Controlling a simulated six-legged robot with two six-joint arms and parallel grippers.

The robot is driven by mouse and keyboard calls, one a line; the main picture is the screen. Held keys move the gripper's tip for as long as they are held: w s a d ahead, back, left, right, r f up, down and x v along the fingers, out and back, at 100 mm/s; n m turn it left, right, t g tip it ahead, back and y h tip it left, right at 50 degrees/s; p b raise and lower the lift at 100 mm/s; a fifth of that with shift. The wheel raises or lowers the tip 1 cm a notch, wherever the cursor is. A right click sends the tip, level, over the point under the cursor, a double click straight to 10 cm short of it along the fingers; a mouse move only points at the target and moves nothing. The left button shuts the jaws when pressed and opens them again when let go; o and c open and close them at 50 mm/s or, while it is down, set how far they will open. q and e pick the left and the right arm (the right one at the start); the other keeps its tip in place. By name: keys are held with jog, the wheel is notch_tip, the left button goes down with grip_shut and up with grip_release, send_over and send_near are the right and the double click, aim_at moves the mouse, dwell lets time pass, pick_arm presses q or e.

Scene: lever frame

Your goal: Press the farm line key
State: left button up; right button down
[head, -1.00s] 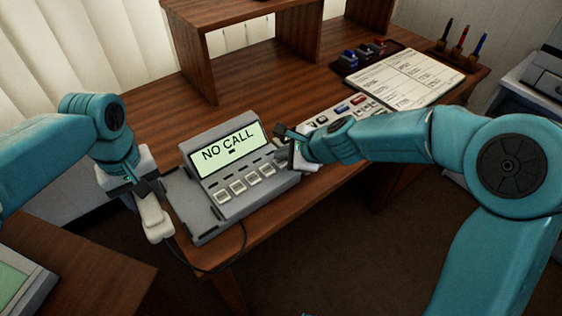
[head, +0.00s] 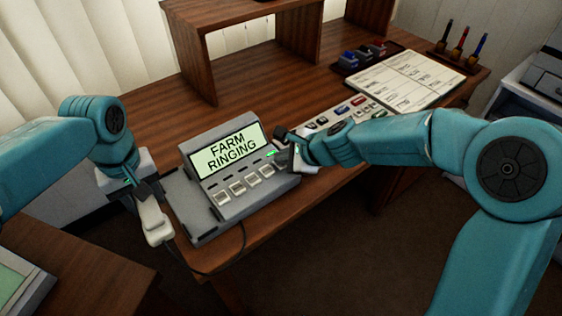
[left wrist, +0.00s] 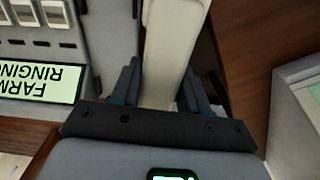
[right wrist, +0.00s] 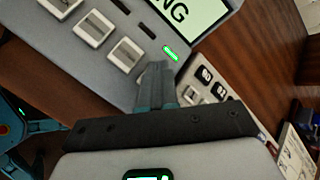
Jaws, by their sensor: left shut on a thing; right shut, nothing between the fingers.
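The grey desk phone (head: 205,222) stands on the wooden desk. Its screen (head: 232,152) reads "FARM RINGING". A row of pale keys (head: 237,189) runs below the screen. A green lamp (right wrist: 170,53) glows by the row's right end, above where the right fingertips are. My right gripper (right wrist: 160,72) is shut and empty, its tips over the right end of the row. They hide that end key, and I cannot tell whether they touch it. My left gripper (head: 142,190) is shut on the pale handset (head: 155,222), left of the phone; it also shows in the left wrist view (left wrist: 172,45).
A panel of coloured switches (head: 345,110) lies right of the phone. Beyond it are a ruled sheet (head: 405,78), a tray of stamps (head: 365,55) and a pen stand (head: 455,58). A wooden shelf (head: 250,15) stands behind. A cord hangs over the desk's front edge.

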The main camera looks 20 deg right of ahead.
aim_at(283, 165)
pick_arm(q)
jog(key=shift+r, duration=0.1)
jog(key=shift+r+p, duration=0.75)
jog(key=shift+p, duration=0.05)
pick_arm(e)
jog(key=shift+r, duration=0.8)
